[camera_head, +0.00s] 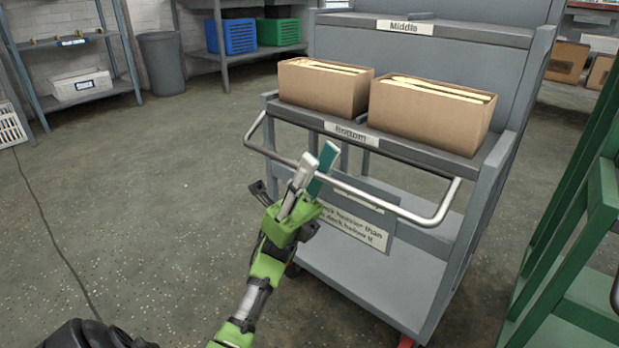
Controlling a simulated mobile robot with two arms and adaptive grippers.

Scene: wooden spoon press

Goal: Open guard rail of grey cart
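The grey cart (380,272) stands right of centre. Its guard rail (385,201) is a bent metal tube across the front of the shelf labelled "Bottom". The rail stands out in front of the shelf, with its ends bent back toward the cart's sides. My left gripper (315,164) is at the rail, left of its middle. Its grey and teal fingers point up and overlap the rail in this view. The fingers are close together, and I cannot tell whether they grip the rail. My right gripper is out of view.
Two cardboard boxes, a left one (322,88) and a right one (428,113), sit on the shelf behind the rail. A green rack (590,210) stands close on the right.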

